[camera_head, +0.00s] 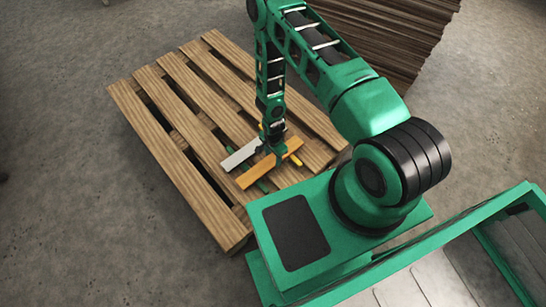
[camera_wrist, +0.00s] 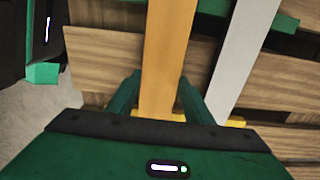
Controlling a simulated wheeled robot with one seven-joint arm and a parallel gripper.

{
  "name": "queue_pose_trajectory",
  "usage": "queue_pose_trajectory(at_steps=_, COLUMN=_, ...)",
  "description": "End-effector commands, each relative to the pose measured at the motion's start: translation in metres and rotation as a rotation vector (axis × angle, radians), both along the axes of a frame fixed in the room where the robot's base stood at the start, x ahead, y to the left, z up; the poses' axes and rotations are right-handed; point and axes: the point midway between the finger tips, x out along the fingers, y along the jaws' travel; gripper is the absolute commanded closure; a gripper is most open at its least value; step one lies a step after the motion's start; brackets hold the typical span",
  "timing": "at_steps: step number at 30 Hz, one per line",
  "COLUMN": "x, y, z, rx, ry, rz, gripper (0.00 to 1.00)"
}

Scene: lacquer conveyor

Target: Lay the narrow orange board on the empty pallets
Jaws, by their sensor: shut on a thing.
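The narrow orange board (camera_head: 260,175) is between the fingers of my gripper (camera_head: 274,150), over the near end of the wooden pallet (camera_head: 165,100). In the wrist view the board (camera_wrist: 166,50) runs straight up the picture between the two green fingers of my gripper (camera_wrist: 160,90), which is shut on it. I cannot tell whether the board touches the slats or is just above them. My wrist hides part of the board in the head view.
A white board (camera_head: 241,155) is beside the orange one; it also shows in the wrist view (camera_wrist: 240,55). A green piece (camera_head: 262,187) shows among the slats. A stack of dark brown sheets (camera_head: 385,35) stands behind. The far-left slats are bare.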

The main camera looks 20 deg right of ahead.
Motion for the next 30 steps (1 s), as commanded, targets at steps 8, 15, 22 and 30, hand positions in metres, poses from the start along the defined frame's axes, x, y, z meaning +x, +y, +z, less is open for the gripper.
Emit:
queue_pose_trajectory(at_steps=8, x=0.0, y=0.0, z=-0.002, rx=0.0, ry=0.0, rz=0.0, gripper=0.35)
queue_pose_trajectory(at_steps=15, x=0.0, y=0.0, z=0.0, rx=0.0, ry=0.0, rz=0.0, gripper=0.35)
queue_pose_trajectory(at_steps=22, x=0.001, y=0.0, z=0.023, rx=0.001, ry=-0.001, rz=-0.001, gripper=0.35)
queue_pose_trajectory(at_steps=30, x=0.001, y=0.0, z=0.072, rx=0.001, ry=-0.003, rz=-0.001, gripper=0.35)
